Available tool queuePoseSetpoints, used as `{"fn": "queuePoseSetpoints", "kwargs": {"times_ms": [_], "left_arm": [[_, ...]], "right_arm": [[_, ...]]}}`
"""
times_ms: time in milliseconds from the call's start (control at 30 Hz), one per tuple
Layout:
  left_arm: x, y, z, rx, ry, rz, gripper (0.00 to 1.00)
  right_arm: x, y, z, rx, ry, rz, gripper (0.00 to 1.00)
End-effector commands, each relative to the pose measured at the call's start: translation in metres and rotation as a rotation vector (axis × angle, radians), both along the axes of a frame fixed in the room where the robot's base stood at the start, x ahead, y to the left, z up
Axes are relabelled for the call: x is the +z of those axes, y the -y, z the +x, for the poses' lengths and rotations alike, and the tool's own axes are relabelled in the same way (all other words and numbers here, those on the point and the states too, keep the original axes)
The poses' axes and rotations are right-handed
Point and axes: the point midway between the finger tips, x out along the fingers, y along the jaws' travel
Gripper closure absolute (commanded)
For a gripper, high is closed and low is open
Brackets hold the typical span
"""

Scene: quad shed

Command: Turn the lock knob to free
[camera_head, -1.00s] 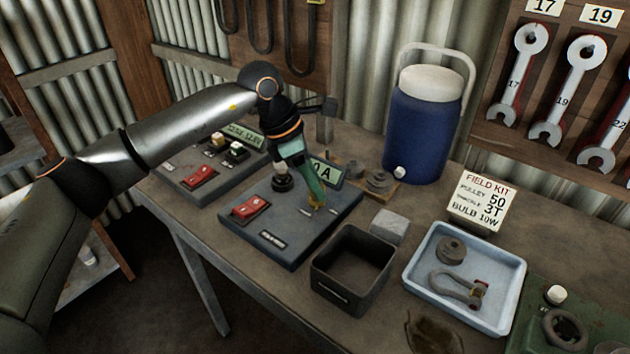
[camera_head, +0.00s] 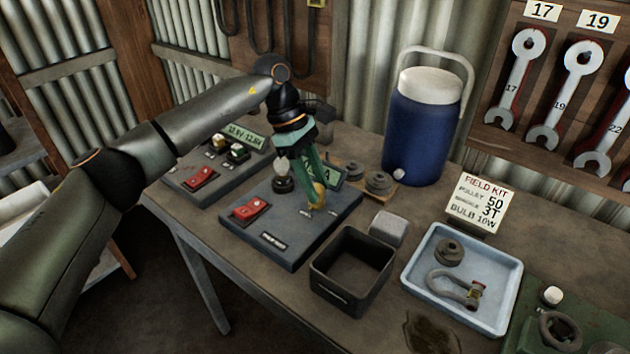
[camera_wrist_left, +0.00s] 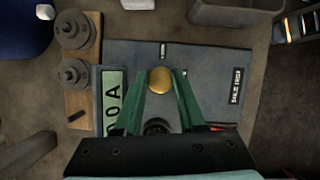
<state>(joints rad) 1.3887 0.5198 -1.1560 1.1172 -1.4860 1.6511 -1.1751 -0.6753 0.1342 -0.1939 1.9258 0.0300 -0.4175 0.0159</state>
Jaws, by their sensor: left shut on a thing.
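A round, brass-coloured knob (camera_head: 319,194) stands on the grey panel (camera_head: 291,242) on the bench; no label on it is readable. The fingers of my left gripper (camera_head: 315,188) reach down from above and are shut on it. In the left wrist view the brass knob (camera_wrist_left: 160,79) sits between the two green fingertips (camera_wrist_left: 160,82), one on each side. The fingers partly hide the panel's display, which shows an "A". I cannot tell which way the knob points.
The panel also has a red switch (camera_head: 250,208) and a dark socket with a pale bulb (camera_head: 282,178). A second panel (camera_head: 200,182) stands left. An open dark box (camera_head: 345,290), a blue tray (camera_head: 432,282) and a blue jug (camera_head: 418,130) stand right.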

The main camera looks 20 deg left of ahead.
Motion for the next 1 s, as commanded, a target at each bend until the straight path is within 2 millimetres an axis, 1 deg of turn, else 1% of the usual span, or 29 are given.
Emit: {"fn": "queuePoseSetpoints", "kwargs": {"times_ms": [467,500,733,1000], "left_arm": [[0.0013,-0.0002,0.0007,-0.013,0.003,0.000,1.00],[0.0012,-0.0002,0.0007,-0.013,0.003,0.000,0.57],[0.0005,-0.0002,0.0005,-0.012,0.002,0.001,0.31],[0.0011,-0.0007,0.0005,-0.011,0.002,0.001,0.31]], "right_arm": [[0.0019,-0.0006,0.0025,0.001,0.007,0.001,1.00],[0.0020,-0.0007,0.0026,0.001,0.007,0.001,1.00],[0.0035,-0.0012,0.0035,0.001,0.010,0.002,1.00],[0.0041,-0.0015,0.0039,0.001,0.011,0.004,1.00]]}}
